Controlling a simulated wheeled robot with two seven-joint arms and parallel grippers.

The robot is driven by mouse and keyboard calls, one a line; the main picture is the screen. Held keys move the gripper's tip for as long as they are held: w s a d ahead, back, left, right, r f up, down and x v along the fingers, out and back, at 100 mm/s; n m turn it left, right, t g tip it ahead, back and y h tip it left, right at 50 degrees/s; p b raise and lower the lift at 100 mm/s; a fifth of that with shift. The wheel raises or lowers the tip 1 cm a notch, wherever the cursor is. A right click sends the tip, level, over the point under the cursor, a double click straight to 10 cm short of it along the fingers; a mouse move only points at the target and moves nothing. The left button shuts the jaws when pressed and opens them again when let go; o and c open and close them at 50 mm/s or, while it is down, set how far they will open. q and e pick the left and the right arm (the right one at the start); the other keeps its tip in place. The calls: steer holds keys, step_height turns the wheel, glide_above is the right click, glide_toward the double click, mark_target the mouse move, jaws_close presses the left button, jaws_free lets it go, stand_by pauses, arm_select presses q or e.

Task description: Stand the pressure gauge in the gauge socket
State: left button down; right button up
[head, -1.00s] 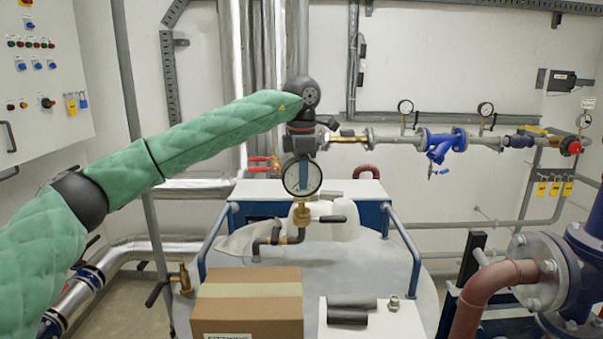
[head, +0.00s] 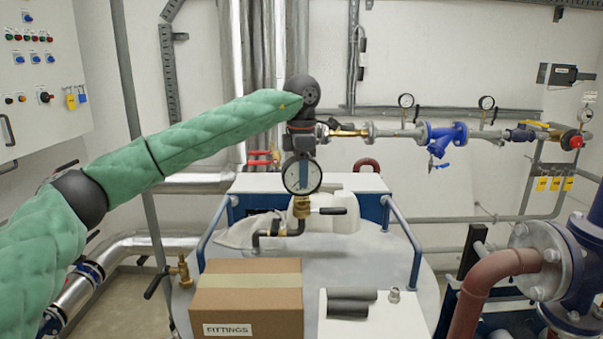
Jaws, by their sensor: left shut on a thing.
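The pressure gauge (head: 302,175) is a round white dial with a black rim, held upright with its face toward me. My left gripper (head: 301,156) is shut on it from above. Directly below is the brass gauge socket (head: 303,205), on a dark bent pipe with a black lever handle. The gauge's lower end meets the top of the brass part in the picture; I cannot tell whether it is inside or just above or in front of it. My right gripper is not in view.
A cardboard box marked FITTINGS (head: 246,307) and a white board (head: 392,318) with dark grey cylinders (head: 350,303) stand in front on the round tank top (head: 270,255). Blue rails (head: 403,232) flank the tank. A red-brown pipe (head: 487,287) is at right.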

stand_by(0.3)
arm_select(q)
steer(key=c, duration=1.1)
jaws_free()
steer(key=shift+o, duration=1.4)
